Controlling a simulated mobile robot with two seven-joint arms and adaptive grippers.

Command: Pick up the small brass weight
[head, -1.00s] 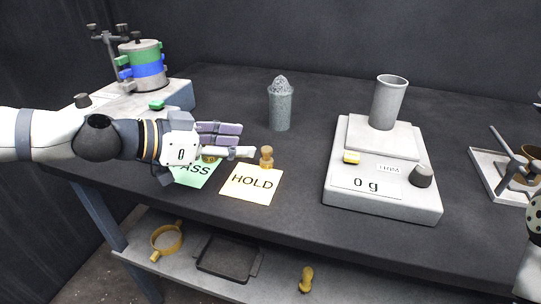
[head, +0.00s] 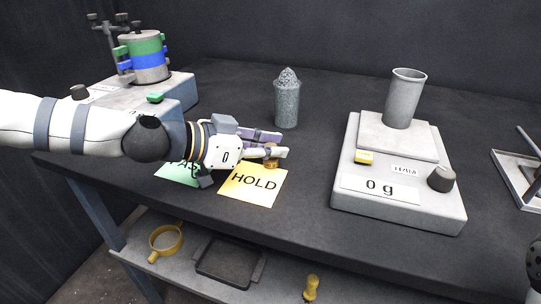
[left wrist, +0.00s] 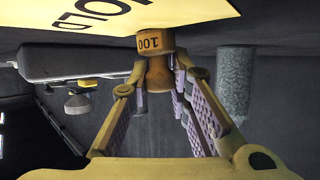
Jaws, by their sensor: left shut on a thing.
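A small brass weight (head: 271,160) stands at the back edge of the yellow HOLD card (head: 251,186), partly hidden by my left fingers. In the left wrist view, which is upside down, the brass weight (left wrist: 154,44) is marked 100 and its narrower neck is between the fingers. My left gripper (head: 281,150) is shut on this weight. The weight appears still down at the card, not clearly lifted.
A green PASS card (head: 180,172) lies under my left wrist. A grey granular cylinder (head: 286,104) stands behind the gripper. A scale (head: 400,209) reading 0 g, with a metal cup (head: 405,98) on it, stands to the right. Dark table is clear between them.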

